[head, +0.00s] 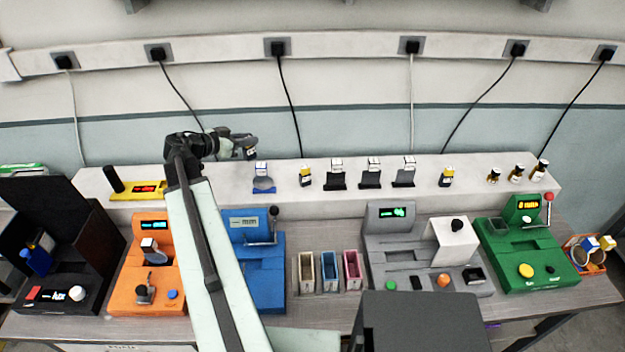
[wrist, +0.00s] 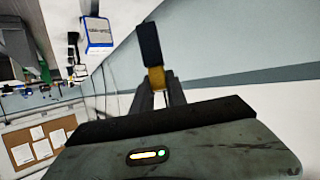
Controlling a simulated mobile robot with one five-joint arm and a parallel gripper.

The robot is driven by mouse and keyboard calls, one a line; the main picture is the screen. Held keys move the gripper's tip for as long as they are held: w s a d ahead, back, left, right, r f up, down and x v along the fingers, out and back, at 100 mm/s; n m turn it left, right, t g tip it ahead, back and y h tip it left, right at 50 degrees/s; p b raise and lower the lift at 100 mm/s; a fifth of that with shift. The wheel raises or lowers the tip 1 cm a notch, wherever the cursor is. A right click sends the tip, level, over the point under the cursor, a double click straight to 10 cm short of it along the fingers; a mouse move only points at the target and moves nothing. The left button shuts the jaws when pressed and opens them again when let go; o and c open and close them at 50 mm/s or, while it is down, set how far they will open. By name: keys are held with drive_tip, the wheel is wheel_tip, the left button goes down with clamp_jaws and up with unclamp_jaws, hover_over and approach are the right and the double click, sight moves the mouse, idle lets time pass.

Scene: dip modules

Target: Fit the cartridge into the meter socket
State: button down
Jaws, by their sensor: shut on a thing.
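My gripper (head: 246,146) is up above the back ledge in the head view, left of its middle. In the wrist view my gripper (wrist: 158,92) is shut on a narrow black piece with a yellow band (wrist: 155,75), likely the cartridge. It sticks out beyond the fingertips, clear of any surface. In the head view it is too small to make out well. Which device is the meter is not clear. A blue device with a grey display and a lever (head: 266,262) stands below my gripper, partly hidden by my arm. Its socket cannot be made out.
An orange device (head: 130,290), a grey device (head: 385,258) and a green device (head: 515,268) stand on the bench. Three small coloured bins (head: 329,284) stand in the middle. The ledge (head: 228,182) holds several small modules and stands, including a blue stand (head: 263,185).

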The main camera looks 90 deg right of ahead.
wheel_tip(320, 180, down, 10)
drive_tip(key=b, duration=1)
drive_tip(key=shift+w+f, duration=0.1)
drive_tip(key=shift+f, duration=0.15)
drive_tip(key=shift+r, duration=0.25)
drive_tip(key=shift+f, duration=0.25)
drive_tip(key=c, duration=1.3)
unclamp_jaws()
drive_tip(key=shift+r, duration=0.1)
drive_tip(key=shift+r, duration=0.1)
